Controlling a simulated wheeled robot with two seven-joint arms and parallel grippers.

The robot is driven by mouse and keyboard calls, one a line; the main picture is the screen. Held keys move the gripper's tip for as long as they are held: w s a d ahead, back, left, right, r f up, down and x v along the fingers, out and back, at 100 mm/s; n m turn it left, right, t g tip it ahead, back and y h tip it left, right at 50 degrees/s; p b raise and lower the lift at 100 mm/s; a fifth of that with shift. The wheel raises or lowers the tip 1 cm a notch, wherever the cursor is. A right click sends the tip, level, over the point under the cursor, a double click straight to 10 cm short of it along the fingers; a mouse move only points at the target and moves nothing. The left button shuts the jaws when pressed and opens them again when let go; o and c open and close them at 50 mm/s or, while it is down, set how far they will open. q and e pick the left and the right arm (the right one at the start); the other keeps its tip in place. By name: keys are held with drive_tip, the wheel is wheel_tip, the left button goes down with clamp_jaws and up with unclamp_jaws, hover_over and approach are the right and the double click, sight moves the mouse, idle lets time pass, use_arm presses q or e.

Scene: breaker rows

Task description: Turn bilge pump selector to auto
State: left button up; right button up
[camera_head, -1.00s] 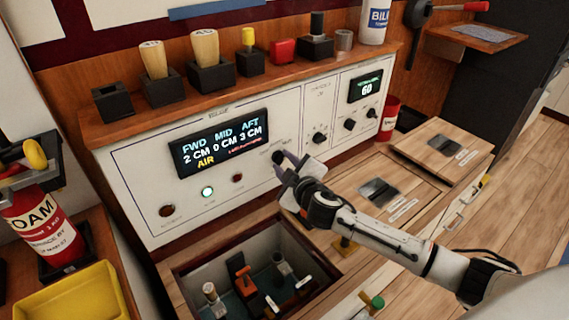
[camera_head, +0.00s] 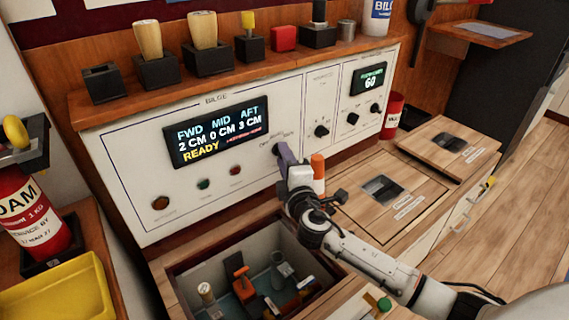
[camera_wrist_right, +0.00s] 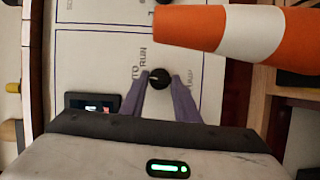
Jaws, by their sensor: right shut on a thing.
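The bilge selector is a small black round knob (camera_wrist_right: 158,78) on the white panel, with "RUN" and a partly hidden label ending in "TO" beside it in the wrist view. My right gripper (camera_wrist_right: 161,80) has its two purple fingers on either side of the knob, shut on it. In the head view the right gripper (camera_head: 285,153) reaches the white bilge panel (camera_head: 130,190) from the right and mostly hides the knob. I cannot tell which label the knob points to. The bilge display (camera_head: 215,133) reads FWD 2 CM, MID 0 CM, AFT 3 CM, and READY. My left gripper is not in view.
An orange-and-white object (camera_head: 318,170) stands close beside my right gripper and looms large in the wrist view (camera_wrist_right: 245,34). An open bin (camera_head: 180,275) with several tools lies below the panel. Wooden-handled tools (camera_head: 148,45) stand on the shelf above.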

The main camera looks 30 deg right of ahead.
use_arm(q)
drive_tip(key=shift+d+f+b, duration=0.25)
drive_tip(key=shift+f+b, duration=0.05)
use_arm(e)
drive_tip(key=shift+n, duration=0.5)
drive_tip(key=o, duration=1)
drive_tip(key=shift+o, duration=0.2)
drive_tip(key=shift+s+a, duration=0.1)
drive_tip(key=shift+s, duration=0.05)
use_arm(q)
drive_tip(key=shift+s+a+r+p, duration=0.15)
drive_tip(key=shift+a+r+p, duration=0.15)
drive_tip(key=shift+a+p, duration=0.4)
use_arm(e)
drive_tip(key=v, duration=1)
drive_tip(key=shift+f, duration=0.25)
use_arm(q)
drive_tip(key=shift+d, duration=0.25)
